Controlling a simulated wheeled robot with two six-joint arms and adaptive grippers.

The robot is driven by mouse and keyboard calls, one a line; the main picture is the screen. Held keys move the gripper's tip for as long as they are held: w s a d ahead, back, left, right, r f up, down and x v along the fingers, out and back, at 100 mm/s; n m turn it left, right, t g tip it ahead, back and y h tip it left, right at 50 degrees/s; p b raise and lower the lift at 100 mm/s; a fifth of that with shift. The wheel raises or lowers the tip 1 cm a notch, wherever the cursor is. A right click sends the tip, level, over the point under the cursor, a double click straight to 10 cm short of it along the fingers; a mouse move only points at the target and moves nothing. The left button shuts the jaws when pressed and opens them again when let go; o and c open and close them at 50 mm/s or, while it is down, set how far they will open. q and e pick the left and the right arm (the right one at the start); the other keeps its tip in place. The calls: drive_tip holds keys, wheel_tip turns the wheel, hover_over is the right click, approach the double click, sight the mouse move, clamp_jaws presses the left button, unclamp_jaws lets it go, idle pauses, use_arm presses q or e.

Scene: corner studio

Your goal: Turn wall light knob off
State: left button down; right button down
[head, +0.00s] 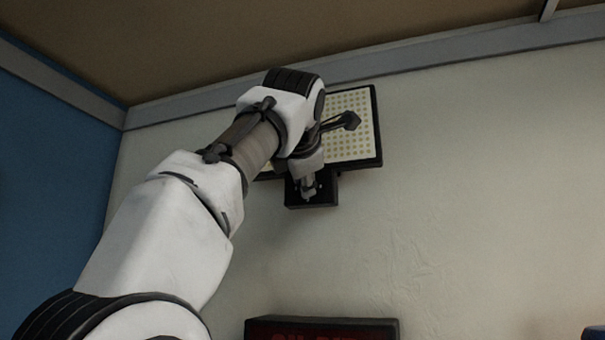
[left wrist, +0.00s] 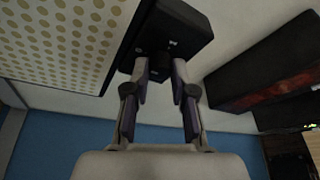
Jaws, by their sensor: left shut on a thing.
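The wall light is a dark-framed panel (head: 362,150) with a cream face covered in dots, high on the wall. It also shows at the upper left of the left wrist view (left wrist: 70,35). A small black box (head: 325,198) sits at the panel's lower edge. In the left wrist view this black box (left wrist: 185,28) carries a small dark knob (left wrist: 160,66). My left gripper (head: 308,191) reaches up to the box and is shut on the knob, one finger on each side. The knob's setting cannot be made out, and my arm hides part of the panel.
A dark box-shaped sign with dim red lettering (head: 321,328) is on the wall below, at the bottom of the head view. A blue wall (head: 55,150) meets the pale wall at the left. The pale wall (head: 480,170) right of the panel is clear.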

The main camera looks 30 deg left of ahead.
use_arm(q)
drive_tip(key=shift+r+n, duration=0.2)
drive_tip(key=shift+n, duration=0.3)
drive_tip(key=c, duration=1)
unclamp_jaws()
drive_tip(key=shift+o, duration=0.2)
drive_tip(key=shift+w+f, duration=0.15)
drive_tip(key=shift+w, duration=0.05)
drive_tip(key=shift+s, duration=0.1)
